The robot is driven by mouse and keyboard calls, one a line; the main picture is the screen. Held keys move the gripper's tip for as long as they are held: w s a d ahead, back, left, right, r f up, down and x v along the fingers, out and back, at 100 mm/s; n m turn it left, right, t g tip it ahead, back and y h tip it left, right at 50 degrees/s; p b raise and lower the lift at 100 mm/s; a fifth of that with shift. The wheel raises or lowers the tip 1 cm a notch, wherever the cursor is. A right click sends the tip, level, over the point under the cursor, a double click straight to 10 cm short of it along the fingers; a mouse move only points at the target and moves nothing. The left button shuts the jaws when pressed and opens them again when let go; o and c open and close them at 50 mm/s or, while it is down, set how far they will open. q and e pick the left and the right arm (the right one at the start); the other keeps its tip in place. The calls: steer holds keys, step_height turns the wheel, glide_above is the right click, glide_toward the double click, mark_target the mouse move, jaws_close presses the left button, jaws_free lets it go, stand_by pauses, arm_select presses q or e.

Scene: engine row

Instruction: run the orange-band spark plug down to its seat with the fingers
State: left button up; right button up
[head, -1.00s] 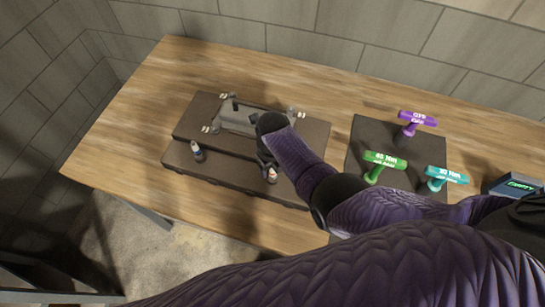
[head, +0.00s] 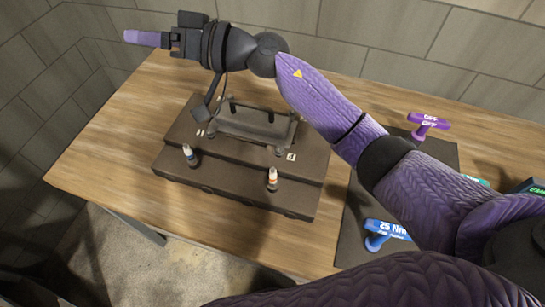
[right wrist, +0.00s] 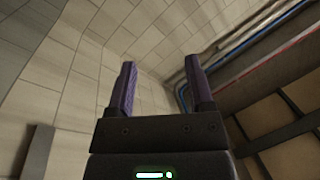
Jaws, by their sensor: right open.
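The orange-band spark plug (head: 272,180) stands upright on the right part of the engine block's front step (head: 235,188), with nothing touching it. How deep it sits cannot be told. A blue-band plug (head: 190,156) stands on the same step to the left. My right gripper (head: 128,37) is raised at the upper left of the head view, far from both plugs, fingers pointing left. In the right wrist view its two purple fingers (right wrist: 163,80) are apart with nothing between them; only wall and ceiling show beyond. My left gripper is not in view.
On a dark mat (head: 352,222) at right stand a purple T-handle (head: 430,121) and a blue one marked 25 Nm (head: 388,230); a teal one (head: 477,181) is partly hidden. The bench left of the block is clear.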

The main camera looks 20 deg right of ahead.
steer(key=s+f+n+g+h+b, duration=0.2)
steer(key=s+f+n+g+h, duration=0.25)
steer(key=f+n, duration=0.4)
steer(key=n+g+h+b, duration=0.3)
steer(key=h, duration=1)
glide_above(273, 169)
steer(key=shift+m, duration=0.25)
step_height(273, 169, down, 14)
steer(key=shift+d+f, duration=0.1)
steer(key=shift+f, duration=0.05)
step_height(273, 169, down, 9)
steer(key=shift+f+b, duration=0.1)
steer(key=shift+b, duration=0.4)
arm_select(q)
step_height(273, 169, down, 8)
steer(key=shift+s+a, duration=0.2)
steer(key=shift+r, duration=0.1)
arm_select(e)
jaws_close()
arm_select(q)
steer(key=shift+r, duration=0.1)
